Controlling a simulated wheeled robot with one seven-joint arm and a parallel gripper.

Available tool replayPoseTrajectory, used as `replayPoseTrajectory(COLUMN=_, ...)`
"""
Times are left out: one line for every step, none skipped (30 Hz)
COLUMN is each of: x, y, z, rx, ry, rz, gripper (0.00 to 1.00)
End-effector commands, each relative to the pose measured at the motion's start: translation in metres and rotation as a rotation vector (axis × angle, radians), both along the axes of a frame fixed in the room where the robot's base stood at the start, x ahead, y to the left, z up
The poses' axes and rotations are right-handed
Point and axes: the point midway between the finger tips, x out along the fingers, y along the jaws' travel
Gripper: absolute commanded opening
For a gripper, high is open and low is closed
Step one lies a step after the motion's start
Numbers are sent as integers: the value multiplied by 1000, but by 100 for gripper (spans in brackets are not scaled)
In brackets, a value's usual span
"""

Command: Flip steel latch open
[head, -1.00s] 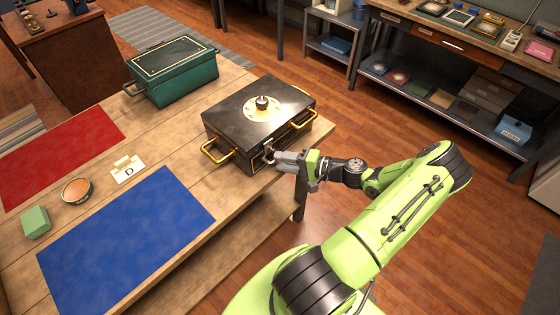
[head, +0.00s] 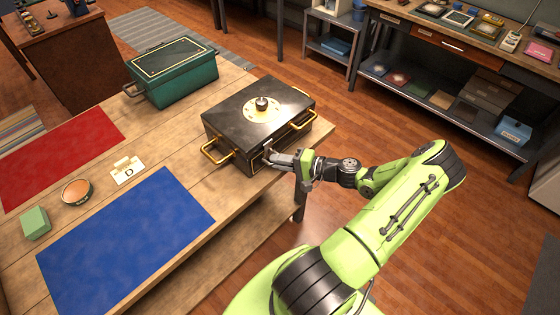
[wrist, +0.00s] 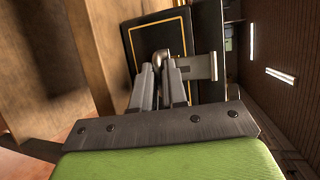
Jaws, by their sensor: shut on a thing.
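The black box (head: 240,128) with gold trim, gold side handles and a round dial on its lid stands at the table's right end, lid closed. The steel latch (wrist: 206,67) is on its front face, and in the wrist view it shows as a bright metal plate with a rounded loop (wrist: 161,58). My gripper (head: 272,158) is at the front of the box. In the wrist view its two fingers (wrist: 160,75) are close together at the loop, shut on the latch. The fingers partly hide the latch, and its exact angle is hard to tell.
A green box (head: 172,75) stands behind to the left. A workbench (head: 440,85) stands at the back right.

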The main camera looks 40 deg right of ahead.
Motion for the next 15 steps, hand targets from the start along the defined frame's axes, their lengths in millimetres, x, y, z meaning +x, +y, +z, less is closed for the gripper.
replayPoseTrajectory(x=-1, y=0, z=-2, rx=-3, ry=10, rz=1, gripper=0)
replayPoseTrajectory(x=-1, y=0, z=-1, rx=-4, ry=14, rz=1, gripper=0)
replayPoseTrajectory(x=-2, y=0, z=-1, rx=-4, ry=20, rz=1, gripper=0)
replayPoseTrajectory(x=-2, y=0, z=0, rx=-5, ry=26, rz=1, gripper=0)
replayPoseTrajectory(x=-2, y=0, z=1, rx=-5, ry=34, rz=1, gripper=0)
replayPoseTrajectory(x=-3, y=-1, z=2, rx=-6, ry=48, rz=1, gripper=0)
replayPoseTrajectory(x=-4, y=0, z=3, rx=-6, ry=60, rz=1, gripper=0)
replayPoseTrajectory(x=-4, y=0, z=4, rx=-6, ry=73, rz=0, gripper=0)
replayPoseTrajectory(x=-5, y=0, z=6, rx=-8, ry=94, rz=3, gripper=0)
replayPoseTrajectory(x=-7, y=0, z=7, rx=-10, ry=111, rz=3, gripper=0)
replayPoseTrajectory(x=-8, y=-1, z=8, rx=-10, ry=131, rz=2, gripper=0)
replayPoseTrajectory(x=-9, y=-1, z=11, rx=-11, ry=158, rz=2, gripper=0)
replayPoseTrajectory(x=-10, y=-1, z=13, rx=-13, ry=180, rz=3, gripper=0)
replayPoseTrajectory(x=-11, y=-1, z=14, rx=-14, ry=205, rz=1, gripper=0)
replayPoseTrajectory(x=-12, y=-1, z=16, rx=-15, ry=238, rz=2, gripper=0)
